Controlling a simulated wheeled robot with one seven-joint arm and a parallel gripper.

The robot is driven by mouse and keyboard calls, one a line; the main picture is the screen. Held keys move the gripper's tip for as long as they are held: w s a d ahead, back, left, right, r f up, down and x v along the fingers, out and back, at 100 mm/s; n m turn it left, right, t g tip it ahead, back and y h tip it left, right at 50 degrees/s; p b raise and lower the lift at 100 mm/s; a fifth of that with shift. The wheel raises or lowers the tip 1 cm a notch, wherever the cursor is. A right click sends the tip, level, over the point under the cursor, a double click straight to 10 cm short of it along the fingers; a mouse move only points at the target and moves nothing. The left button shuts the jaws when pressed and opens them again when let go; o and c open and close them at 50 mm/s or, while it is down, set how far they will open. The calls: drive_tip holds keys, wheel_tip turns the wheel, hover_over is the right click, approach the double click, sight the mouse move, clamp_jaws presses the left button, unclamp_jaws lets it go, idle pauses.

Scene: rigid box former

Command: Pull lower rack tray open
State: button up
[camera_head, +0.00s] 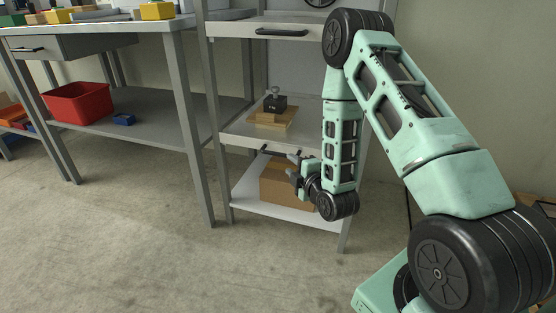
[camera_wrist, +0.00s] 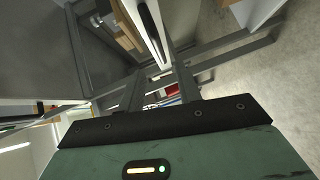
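The lower rack tray (camera_head: 232,130) is a pale pull-out shelf in the grey rack, with a dark bar handle (camera_head: 268,152) on its front face. A wooden block stack with a dark weight (camera_head: 273,104) sits on it. My gripper (camera_head: 291,166) is at the right part of this handle, just in front of the tray's front face. In the wrist view the black handle (camera_wrist: 152,22) shows beyond the two grey fingers, which stand apart with nothing seen between them. Whether a finger touches the handle cannot be told. The tray front looks about flush with the rack.
An upper tray with its own handle (camera_head: 281,31) is above. A cardboard box (camera_head: 278,186) stands on the rack's bottom shelf. A workbench (camera_head: 110,31) with a red bin (camera_head: 78,103) below is at left. The concrete floor (camera_head: 200,265) in front is clear.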

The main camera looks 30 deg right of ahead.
sight(279, 155)
drive_tip(key=w, duration=0.3)
drive_tip(key=w+f+b, duration=0.1)
drive_tip(key=w, duration=0.2)
drive_tip(key=w+d+b, duration=0.1)
drive_tip(key=w, duration=0.2)
drive_tip(key=shift+w+f, duration=0.15)
drive_tip(key=shift+w, duration=0.15)
clamp_jaws()
